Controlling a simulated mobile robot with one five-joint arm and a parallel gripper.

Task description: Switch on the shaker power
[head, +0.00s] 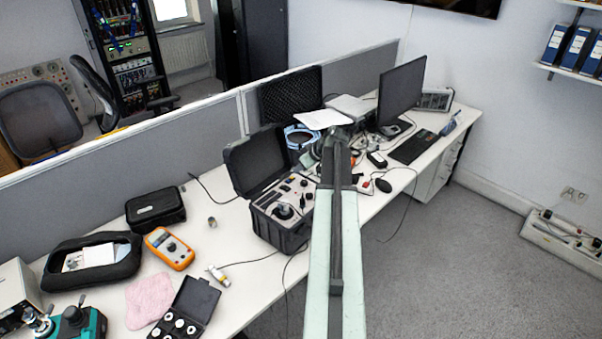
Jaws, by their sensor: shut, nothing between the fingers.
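The shaker unit appears to be the black open case (281,235) in the middle of the desk, with its lid (256,160) raised at the back. Its top panel holds a round dark fitting (283,211), several small knobs and a light label. The power switch is too small to pick out. My arm (336,250) reaches up from the bottom edge, just right of the case, and covers part of the desk behind it. Its far end is near the clutter behind the case. My gripper's fingers cannot be made out there.
Left on the desk (233,222) are an orange multimeter (169,248), black pouches, a pink cloth (150,299) and a small open case (187,308). A grey partition (120,172) runs behind.

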